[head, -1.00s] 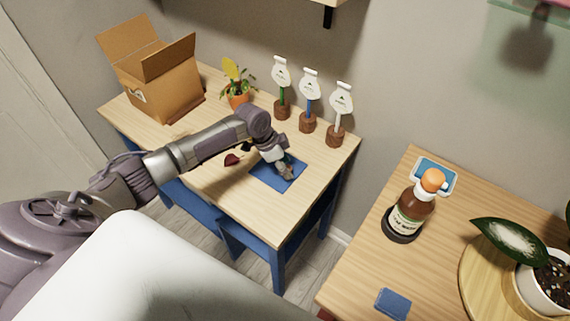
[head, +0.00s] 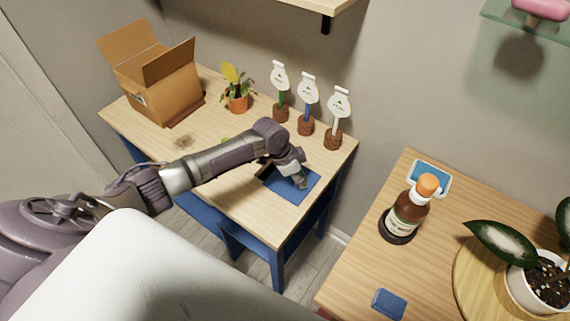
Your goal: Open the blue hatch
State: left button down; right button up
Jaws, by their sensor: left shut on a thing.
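The blue hatch (head: 289,197) is a flat blue panel in the top of the wooden table with blue legs. A dark opening (head: 267,171) shows along its left side, partly hidden by my arm. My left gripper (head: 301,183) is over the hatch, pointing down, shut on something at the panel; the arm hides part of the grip. My right gripper is not in view.
A cardboard box (head: 160,85), a potted plant (head: 238,103) and several plant labels on brown bases (head: 305,125) stand at the back. On the right table are a brown bottle (head: 408,213), a blue block (head: 389,303) and a white pot (head: 535,290).

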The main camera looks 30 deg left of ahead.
pick_arm(q)
jog(key=d, duration=0.4)
jog(key=d+p, duration=0.1)
jog(key=d, duration=0.1)
jog(key=shift+s, duration=0.35)
jog(key=shift+a, duration=0.2)
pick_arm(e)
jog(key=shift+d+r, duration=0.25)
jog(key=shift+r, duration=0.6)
pick_arm(q)
jog(key=shift+a, duration=0.1)
jog(key=c, duration=0.9)
grip_release()
jog(key=shift+r, duration=0.1)
jog(key=v, duration=1.1)
jog(key=shift+s+r, duration=0.1)
jog(key=shift+r, duration=0.3)
